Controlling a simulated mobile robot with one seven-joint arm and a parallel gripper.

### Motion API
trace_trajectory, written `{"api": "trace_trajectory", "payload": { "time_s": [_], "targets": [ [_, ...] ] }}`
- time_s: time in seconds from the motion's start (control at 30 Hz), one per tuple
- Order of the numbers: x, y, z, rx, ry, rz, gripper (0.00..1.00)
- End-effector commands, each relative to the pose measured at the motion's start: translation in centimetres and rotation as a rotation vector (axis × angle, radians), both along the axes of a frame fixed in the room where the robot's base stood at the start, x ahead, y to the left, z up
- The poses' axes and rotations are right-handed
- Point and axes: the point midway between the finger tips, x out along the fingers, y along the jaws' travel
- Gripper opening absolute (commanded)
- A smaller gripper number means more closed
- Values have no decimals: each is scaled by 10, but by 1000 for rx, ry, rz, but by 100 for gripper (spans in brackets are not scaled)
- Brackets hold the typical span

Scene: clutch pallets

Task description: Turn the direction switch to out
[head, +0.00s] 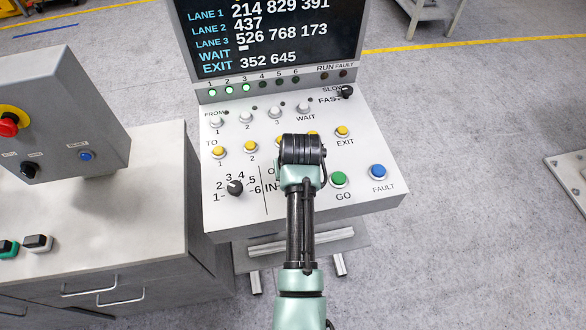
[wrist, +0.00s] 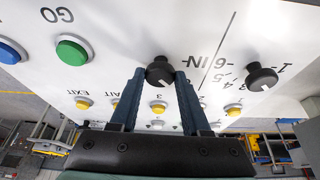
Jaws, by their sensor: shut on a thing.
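The direction switch (wrist: 159,70) is a round black knob on the white sloped panel (head: 226,131). In the wrist view, which shows the panel upside down, my gripper (wrist: 160,78) has one dark finger on each side of the knob and is shut on it. A pale pointer mark shows low on the knob; which label it points at is hard to tell. The IN label shows beside it, and the OUT label is mostly covered. In the head view my arm hides the knob and the fingertips.
A numbered selector knob (head: 235,187) sits to the left. A green GO button (head: 339,179) and a blue FAULT button (head: 378,172) are on the right. Several yellow buttons, including EXIT (head: 342,131), lie behind. A screen (head: 267,35) stands at the back.

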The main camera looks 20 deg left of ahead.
Motion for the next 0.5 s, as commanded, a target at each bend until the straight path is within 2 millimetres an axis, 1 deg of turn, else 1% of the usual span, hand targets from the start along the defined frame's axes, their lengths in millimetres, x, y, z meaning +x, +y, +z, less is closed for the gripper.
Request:
{"api": "trace_trajectory", "payload": {
  "time_s": [0.03,0.2,0.5],
  "targets": [
    [0,1,3,1,-1,-29,0],
    [0,2,2,0,-1,-127,0],
    [0,2,1,1,-1,-212,0]
  ]
}}
